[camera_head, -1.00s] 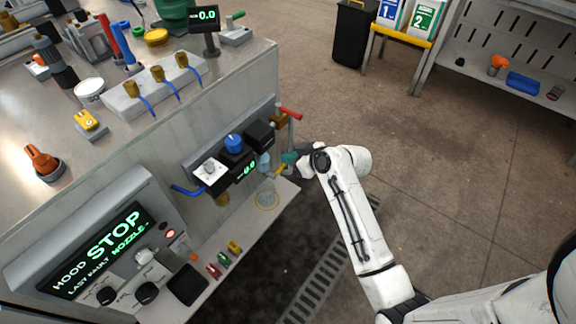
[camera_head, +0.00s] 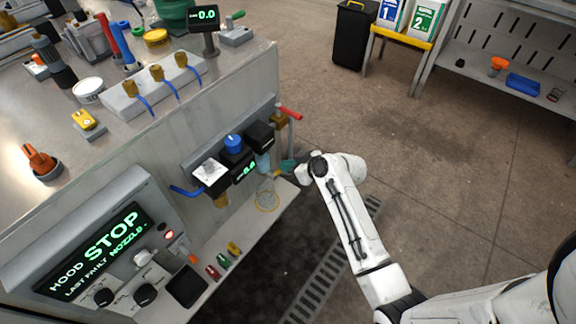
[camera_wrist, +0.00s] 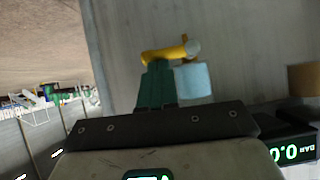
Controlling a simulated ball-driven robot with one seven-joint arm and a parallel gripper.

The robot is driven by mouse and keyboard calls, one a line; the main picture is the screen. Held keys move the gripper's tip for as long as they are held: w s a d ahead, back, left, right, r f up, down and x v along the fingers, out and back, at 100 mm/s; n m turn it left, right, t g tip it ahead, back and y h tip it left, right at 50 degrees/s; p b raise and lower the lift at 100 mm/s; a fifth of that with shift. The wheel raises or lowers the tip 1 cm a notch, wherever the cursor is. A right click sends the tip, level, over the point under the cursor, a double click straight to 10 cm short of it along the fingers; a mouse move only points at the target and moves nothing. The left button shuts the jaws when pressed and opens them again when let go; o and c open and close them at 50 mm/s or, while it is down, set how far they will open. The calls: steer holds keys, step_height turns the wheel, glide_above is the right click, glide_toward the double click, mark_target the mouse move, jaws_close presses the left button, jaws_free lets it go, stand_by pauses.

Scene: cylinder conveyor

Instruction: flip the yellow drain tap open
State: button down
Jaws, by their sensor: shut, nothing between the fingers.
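The yellow drain tap (camera_head: 278,173) is small in the head view, low on the bench side beside a pale blue cylinder (camera_head: 263,164). In the wrist view the yellow tap (camera_wrist: 165,54) lies roughly level across the picture, with a pale round end at its right. My gripper (camera_head: 288,165) has teal fingers, shut and empty. In the wrist view the fingertips (camera_wrist: 158,68) meet the tap's lower edge; whether they touch it I cannot tell. The pale blue cylinder (camera_wrist: 193,81) stands just right of the fingers.
A red-handled valve (camera_head: 290,113) sticks out above the gripper. A dark box (camera_wrist: 288,150) with a green readout is at the lower right of the wrist view. A clear round vessel (camera_head: 267,196) stands below the cylinder.

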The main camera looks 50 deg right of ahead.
steer(key=shift+d+f+m+y, duration=0.25)
steer(key=shift+m+y, duration=0.15)
steer(key=shift+y, duration=0.1)
step_height(320, 180, down, 6)
steer(key=a+m+t+y+b, duration=0.1)
steer(key=m+t+y+b, duration=0.1)
steer(key=m+y+b, duration=0.6)
steer(key=shift+f+m+t+y, duration=0.3)
steer(key=shift+m+t, duration=0.1)
steer(key=shift+m, duration=0.3)
steer(key=shift+a, duration=0.2)
stand_by(0.6)
